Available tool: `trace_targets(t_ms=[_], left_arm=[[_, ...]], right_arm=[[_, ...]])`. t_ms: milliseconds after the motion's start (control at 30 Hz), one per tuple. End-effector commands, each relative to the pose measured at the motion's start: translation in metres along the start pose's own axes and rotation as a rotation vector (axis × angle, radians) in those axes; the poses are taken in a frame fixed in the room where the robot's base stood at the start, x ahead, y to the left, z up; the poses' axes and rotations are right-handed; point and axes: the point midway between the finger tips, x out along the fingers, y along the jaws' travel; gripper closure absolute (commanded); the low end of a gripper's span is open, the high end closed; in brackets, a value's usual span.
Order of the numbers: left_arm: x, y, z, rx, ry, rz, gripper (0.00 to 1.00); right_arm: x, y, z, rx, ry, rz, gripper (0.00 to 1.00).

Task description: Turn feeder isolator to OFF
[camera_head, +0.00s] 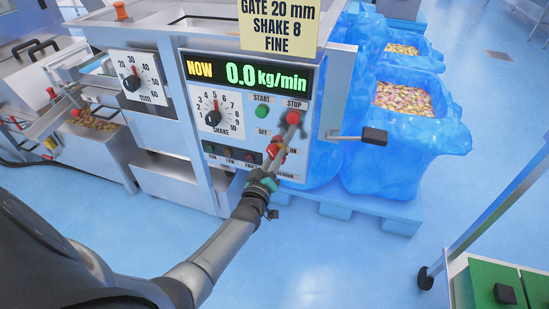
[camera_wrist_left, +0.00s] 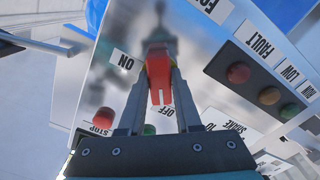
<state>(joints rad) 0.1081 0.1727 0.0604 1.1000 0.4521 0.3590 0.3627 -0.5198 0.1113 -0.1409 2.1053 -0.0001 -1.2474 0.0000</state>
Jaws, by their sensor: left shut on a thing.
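The red feeder isolator handle (camera_head: 276,151) sits on the grey front panel of the machine, between the OFF and ON labels. In the left wrist view the red handle (camera_wrist_left: 159,78) stands between my fingers, with the ON label (camera_wrist_left: 123,61) to its left and the OFF label (camera_wrist_left: 167,110) nearer the gripper. My left gripper (camera_head: 273,156) is shut on the handle; it also shows in the left wrist view (camera_wrist_left: 158,85). The fingers hide part of the handle, and I cannot tell exactly which way it points. My right gripper is not in view.
The red STOP button (camera_head: 293,117) and green START button (camera_head: 261,111) are just above the handle. The SHAKE dial (camera_head: 213,117) and the indicator lamps (camera_head: 229,153) are to the left. A black-ended lever (camera_head: 374,136) sticks out at the right. Blue-lined bins (camera_head: 400,150) stand behind.

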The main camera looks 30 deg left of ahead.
Motion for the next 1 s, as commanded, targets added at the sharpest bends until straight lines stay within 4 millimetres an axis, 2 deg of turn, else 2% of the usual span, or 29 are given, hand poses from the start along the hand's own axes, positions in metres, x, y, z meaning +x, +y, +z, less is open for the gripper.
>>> trace_targets(t_ms=[300,333,600,867,1000], left_arm=[[-0.0003,-0.0003,0.0006,-0.008,-0.001,-0.001,1.0],[-0.0003,-0.0003,0.0005,-0.008,-0.001,-0.001,0.66],[-0.0002,-0.0001,0.0004,-0.005,-0.001,-0.001,0.38],[-0.0007,0.0001,0.0002,-0.004,-0.001,-0.001,0.38],[-0.0071,0.0001,0.0002,-0.003,-0.002,-0.001,0.38]], right_arm=[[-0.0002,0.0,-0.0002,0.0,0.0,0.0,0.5],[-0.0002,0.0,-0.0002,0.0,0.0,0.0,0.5],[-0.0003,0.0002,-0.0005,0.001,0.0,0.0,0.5],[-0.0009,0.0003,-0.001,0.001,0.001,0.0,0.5],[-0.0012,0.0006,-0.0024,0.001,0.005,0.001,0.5]])
